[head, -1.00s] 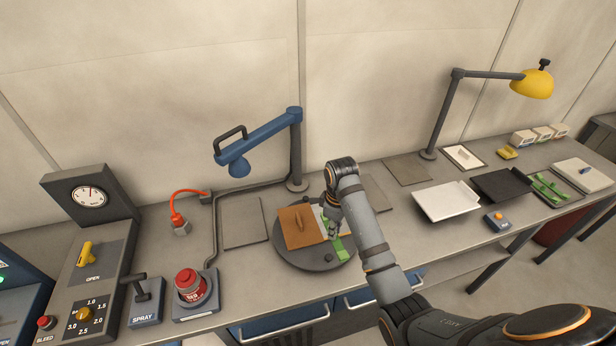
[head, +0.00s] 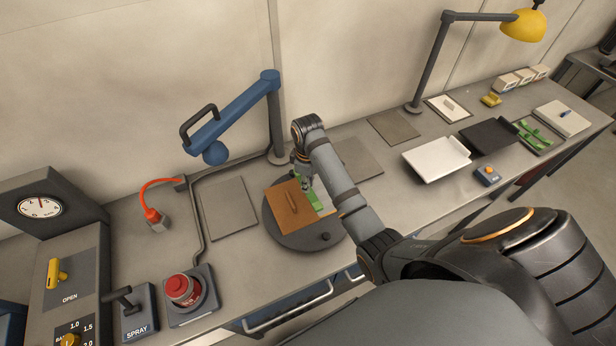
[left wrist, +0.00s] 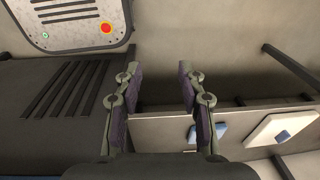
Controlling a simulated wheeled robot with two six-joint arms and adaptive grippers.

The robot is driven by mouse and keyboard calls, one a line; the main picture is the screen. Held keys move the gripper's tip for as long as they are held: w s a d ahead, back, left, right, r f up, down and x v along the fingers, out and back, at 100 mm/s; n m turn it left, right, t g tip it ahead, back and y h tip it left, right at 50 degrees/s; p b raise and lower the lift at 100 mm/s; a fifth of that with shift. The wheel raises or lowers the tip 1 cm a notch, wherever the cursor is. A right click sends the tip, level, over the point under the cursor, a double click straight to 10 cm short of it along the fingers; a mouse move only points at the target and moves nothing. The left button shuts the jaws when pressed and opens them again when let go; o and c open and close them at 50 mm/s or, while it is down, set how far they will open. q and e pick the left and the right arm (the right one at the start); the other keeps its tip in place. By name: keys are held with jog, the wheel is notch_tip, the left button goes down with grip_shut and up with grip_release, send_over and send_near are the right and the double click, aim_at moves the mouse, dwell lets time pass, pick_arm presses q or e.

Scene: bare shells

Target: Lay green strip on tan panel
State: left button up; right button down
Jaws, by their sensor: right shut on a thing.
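My right gripper (head: 305,182) points down over the round dark turntable (head: 283,236) and is shut on the green strip (head: 315,198). The strip is over a pale panel area beside an orange-brown board (head: 289,208) with a raised handle. Whether the strip touches the surface under it I cannot tell. Which part is the tan panel is unclear, as my right arm hides some of it. My left gripper (left wrist: 160,100) shows in the left wrist view, with its two fingers apart and nothing between them.
A red-topped button (head: 184,289) and a spray lever (head: 128,302) are at the left. A white tray (head: 428,168), a black tray (head: 489,138) and a tray of green strips (head: 541,148) lie at the right.

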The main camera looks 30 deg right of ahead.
jog(key=shift+f, duration=0.95)
jog(key=shift+s+f, duration=0.2)
jog(key=shift+f, duration=0.45)
pick_arm(q)
jog(key=shift+w+r, duration=0.1)
jog(key=shift+w, duration=0.65)
pick_arm(e)
jog(key=c, duration=1.2)
grip_release()
jog(key=shift+r, duration=0.25)
notch_tip(320, 180, up, 7)
jog(key=shift+r, duration=0.1)
pick_arm(q)
jog(key=shift+s, duration=0.2)
